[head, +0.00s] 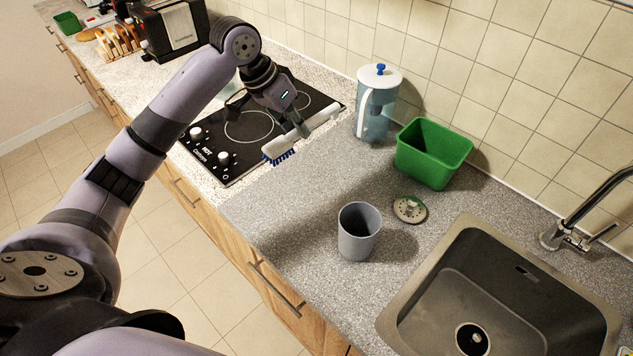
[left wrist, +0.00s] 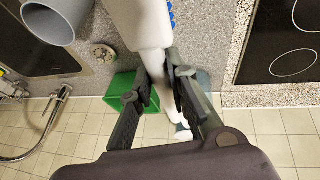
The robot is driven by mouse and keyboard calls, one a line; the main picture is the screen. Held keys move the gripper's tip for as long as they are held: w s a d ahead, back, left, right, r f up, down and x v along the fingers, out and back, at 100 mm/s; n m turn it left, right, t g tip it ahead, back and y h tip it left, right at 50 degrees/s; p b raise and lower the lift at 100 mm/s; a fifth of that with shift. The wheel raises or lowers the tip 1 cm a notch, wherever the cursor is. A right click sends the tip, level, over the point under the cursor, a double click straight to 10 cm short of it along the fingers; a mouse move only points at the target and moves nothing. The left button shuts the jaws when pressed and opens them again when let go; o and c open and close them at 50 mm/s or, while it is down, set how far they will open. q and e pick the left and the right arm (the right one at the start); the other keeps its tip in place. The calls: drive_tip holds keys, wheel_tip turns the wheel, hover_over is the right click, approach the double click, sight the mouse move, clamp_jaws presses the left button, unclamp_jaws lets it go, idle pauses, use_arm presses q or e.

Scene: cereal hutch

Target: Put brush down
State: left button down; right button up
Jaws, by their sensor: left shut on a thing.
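The brush (head: 287,145) is white with blue bristles. My left gripper (head: 303,130) is shut on its handle, with the bristles pointing down toward the lower left. The brush is over the counter near the right edge of the black hob (head: 252,125); I cannot tell whether the bristles touch the surface. In the left wrist view the white brush (left wrist: 143,20) runs between the fingers of my left gripper (left wrist: 158,65), with the blue bristles at the top edge. My right gripper is not in view.
A grey cup (head: 358,235), a round drain strainer (head: 409,209), a green bin (head: 432,155) and a water jug (head: 375,105) stand on the grey counter (head: 290,210). The sink (head: 500,290) is at lower right. Counter between hob and cup is clear.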

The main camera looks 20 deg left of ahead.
use_arm(q)
drive_tip(key=f+p, duration=0.1)
drive_tip(key=f, duration=0.3)
drive_tip(key=f+p, duration=0.1)
drive_tip(key=f, duration=0.4)
drive_tip(key=f+p, duration=0.1)
drive_tip(key=f, duration=0.3)
drive_tip(key=shift+s+d+f, duration=0.2)
drive_tip(key=shift+s+f, duration=0.1)
drive_tip(key=shift+s, duration=0.05)
drive_tip(key=shift+f, duration=0.65)
wheel_tip(320, 180, down, 3)
drive_tip(key=shift+f+p, duration=0.2)
drive_tip(key=shift+p, duration=0.35)
drive_tip(key=shift+f, duration=0.35)
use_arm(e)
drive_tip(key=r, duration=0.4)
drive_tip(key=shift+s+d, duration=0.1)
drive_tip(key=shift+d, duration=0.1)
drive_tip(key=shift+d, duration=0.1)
use_arm(q)
drive_tip(key=c, duration=1.6)
unclamp_jaws()
drive_tip(key=shift+f, duration=0.1)
drive_tip(key=shift+o, duration=0.3)
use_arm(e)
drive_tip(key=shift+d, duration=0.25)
